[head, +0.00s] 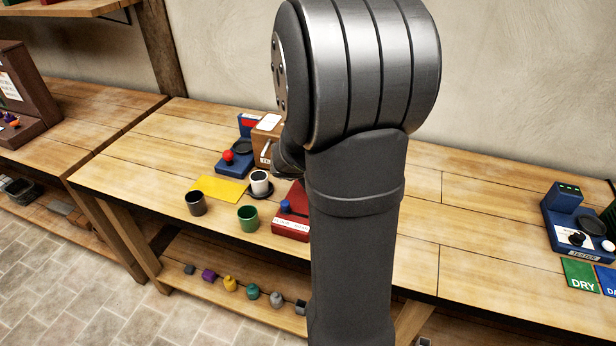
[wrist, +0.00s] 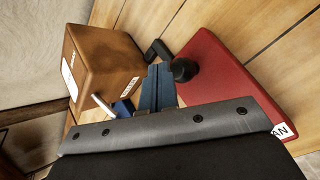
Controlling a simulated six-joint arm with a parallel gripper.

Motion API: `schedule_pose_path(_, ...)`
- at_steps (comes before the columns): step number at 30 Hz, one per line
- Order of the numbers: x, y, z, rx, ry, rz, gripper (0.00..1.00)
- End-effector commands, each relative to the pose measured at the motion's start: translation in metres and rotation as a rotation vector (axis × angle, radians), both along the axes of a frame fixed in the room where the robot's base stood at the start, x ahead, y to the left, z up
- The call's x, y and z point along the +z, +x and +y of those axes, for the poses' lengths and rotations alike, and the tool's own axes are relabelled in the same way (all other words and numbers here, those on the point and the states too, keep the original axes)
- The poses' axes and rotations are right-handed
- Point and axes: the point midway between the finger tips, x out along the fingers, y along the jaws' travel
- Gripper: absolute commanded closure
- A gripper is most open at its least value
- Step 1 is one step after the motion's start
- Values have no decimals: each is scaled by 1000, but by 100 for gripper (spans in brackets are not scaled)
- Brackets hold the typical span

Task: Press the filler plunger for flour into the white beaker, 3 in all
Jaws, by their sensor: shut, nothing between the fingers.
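In the head view the white beaker (head: 260,183) stands upright on a dark round pad. Just behind it is a brown wooden box (head: 268,133) with a white lever and a partly hidden label seeming to start with "F". To its left is a blue stand (head: 235,168) with a red ball knob (head: 228,156). I cannot tell for sure which part is the flour plunger. In the wrist view my gripper (wrist: 158,85) is shut and empty, between the brown box (wrist: 100,65) and a red base (wrist: 225,70). I cannot make out the beaker there. My arm hides the gripper in the head view.
A blue tester (head: 575,228) and a green "DRY" card (head: 580,274) are far right. The bench between is clear.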

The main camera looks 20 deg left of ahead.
Motion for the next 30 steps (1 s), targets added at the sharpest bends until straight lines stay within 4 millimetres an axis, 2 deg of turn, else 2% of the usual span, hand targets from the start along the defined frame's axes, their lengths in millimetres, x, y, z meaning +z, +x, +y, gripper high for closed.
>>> schedule_pose_path(30,-10,0,0,0,0,0,100)
